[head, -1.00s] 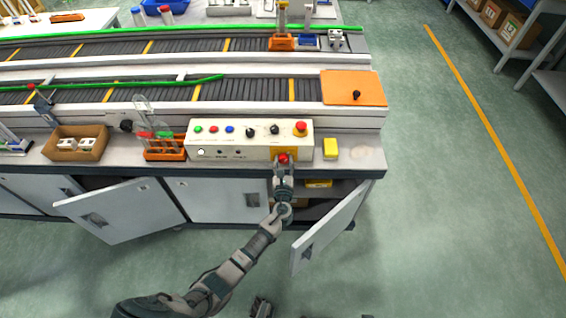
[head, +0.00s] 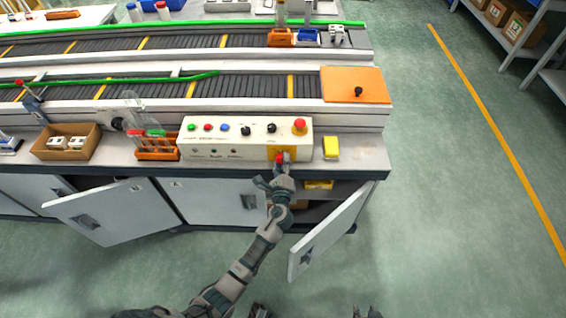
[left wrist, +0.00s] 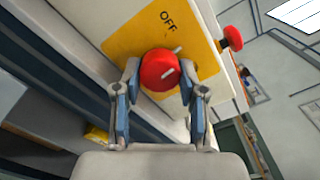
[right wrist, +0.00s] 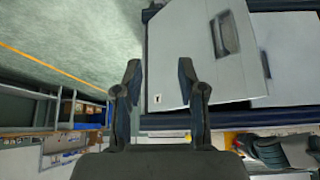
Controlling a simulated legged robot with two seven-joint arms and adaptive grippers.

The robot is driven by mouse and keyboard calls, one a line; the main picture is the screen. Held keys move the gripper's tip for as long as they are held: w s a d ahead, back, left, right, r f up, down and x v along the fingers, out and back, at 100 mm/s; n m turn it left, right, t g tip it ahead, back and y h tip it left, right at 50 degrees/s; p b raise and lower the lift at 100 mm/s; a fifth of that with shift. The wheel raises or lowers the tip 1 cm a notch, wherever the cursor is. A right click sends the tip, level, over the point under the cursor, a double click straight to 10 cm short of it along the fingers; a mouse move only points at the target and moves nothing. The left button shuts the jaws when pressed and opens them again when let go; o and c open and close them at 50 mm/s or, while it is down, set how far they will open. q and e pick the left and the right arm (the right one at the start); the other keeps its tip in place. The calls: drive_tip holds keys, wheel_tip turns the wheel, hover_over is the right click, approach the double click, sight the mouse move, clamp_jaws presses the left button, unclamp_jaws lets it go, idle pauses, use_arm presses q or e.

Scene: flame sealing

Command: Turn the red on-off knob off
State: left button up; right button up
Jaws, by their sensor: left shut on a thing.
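The red on-off knob (head: 280,158) sits on a yellow plate (head: 274,151) at the front right of the white control box (head: 232,138). The black word OFF is printed on the yellow plate (left wrist: 128,42) beyond the knob. My left gripper (left wrist: 158,76) is shut on the knob, one finger on each side of it. My right gripper (right wrist: 160,72) is open and empty in the right wrist view, facing a grey cabinet door (right wrist: 190,60).
A red mushroom button (head: 300,125) tops the box at the right. A yellow block (head: 331,148) lies beside the box. An open cabinet door (head: 325,235) stands right of my left forearm; another (head: 100,212) hangs open at left. An orange rack (head: 157,148) stands left of the box.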

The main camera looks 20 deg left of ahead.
use_arm(q)
drive_tip(key=n+b, duration=0.1)
drive_tip(key=n, duration=0.2)
drive_tip(key=n+b, duration=0.1)
drive_tip(key=n, duration=0.1)
drive_tip(key=shift+f+n, duration=0.2)
drive_tip(key=shift+n, duration=0.2)
drive_tip(key=shift+n+b, duration=0.6)
drive_tip(key=shift+n, duration=0.3)
use_arm(e)
drive_tip(key=w+a+r+t+y, duration=0.2)
drive_tip(key=w+r+t, duration=0.4)
drive_tip(key=w, duration=0.3)
drive_tip(key=shift+a+t, duration=0.6)
drive_tip(key=shift+a, duration=0.2)
use_arm(q)
drive_tip(key=o, duration=1.1)
drive_tip(key=shift+o, duration=0.2)
drive_tip(key=shift+r, duration=0.1)
drive_tip(key=shift+s, duration=0.15)
drive_tip(key=v, duration=1.1)
drive_tip(key=shift+s+d, duration=0.2)
drive_tip(key=shift+s, duration=0.15)
